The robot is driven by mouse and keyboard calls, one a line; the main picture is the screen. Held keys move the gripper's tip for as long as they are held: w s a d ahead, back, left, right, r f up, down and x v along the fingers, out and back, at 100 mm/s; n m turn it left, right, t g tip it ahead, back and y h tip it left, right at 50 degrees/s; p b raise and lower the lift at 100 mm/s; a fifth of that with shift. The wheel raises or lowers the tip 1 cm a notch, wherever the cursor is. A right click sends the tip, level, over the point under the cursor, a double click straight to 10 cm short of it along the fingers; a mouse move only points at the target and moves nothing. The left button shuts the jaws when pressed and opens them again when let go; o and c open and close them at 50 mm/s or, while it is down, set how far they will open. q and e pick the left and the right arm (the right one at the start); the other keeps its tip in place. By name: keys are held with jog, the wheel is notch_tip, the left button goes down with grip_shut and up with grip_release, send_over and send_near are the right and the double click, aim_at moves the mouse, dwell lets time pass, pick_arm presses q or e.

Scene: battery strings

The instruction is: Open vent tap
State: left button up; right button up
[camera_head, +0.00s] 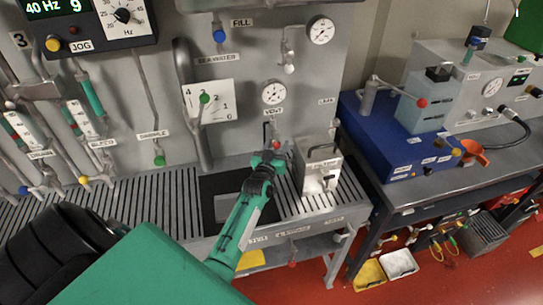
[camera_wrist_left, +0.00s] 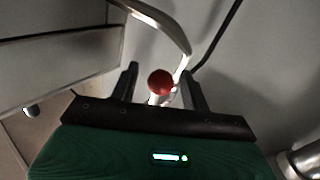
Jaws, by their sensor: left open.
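The vent tap with its red knob (camera_head: 276,144) is on the grey panel below the VENT label (camera_head: 273,111) in the head view. In the left wrist view the red knob (camera_wrist_left: 160,82) shows between my two dark fingers, with its metal stem and a curved pipe behind it. My left gripper (camera_head: 269,156) is open and reaches up to the tap from below. It also shows in the left wrist view (camera_wrist_left: 160,72), its fingers on either side of the knob. I cannot tell whether they touch it. My right gripper is not in view.
A grey metal box (camera_head: 318,168) stands on the slatted tray close to the right of my left gripper. A gauge (camera_head: 274,93) is above the tap. A blue unit (camera_head: 400,140) stands on the bench at right.

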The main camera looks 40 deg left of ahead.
pick_arm(q)
jog(key=b+v, duration=0.3)
jog(key=v, duration=1)
jog(key=shift+s, duration=0.15)
jog(key=shift+d+f, duration=0.15)
jog(key=shift+d, duration=0.05)
jog(key=s+d+f+m+g+h, duration=0.4)
jog(key=s+d+f+g+h, duration=0.15)
jog(key=s+d, duration=0.4)
jog(key=s+d+m+g, duration=0.1)
jog(key=s+d+g, duration=0.25)
jog(key=s, duration=0.55)
jog(key=s+d+m+g, duration=0.2)
jog(key=s+g, duration=0.3)
jog(key=s, duration=0.4)
notch_tip(320, 180, down, 32)
jog(key=g, duration=0.2)
jog(key=s+a+f+g, duration=0.1)
jog(key=s+a+f, duration=0.2)
jog(key=s+f, duration=1.6)
jog(key=shift+s, duration=0.55)
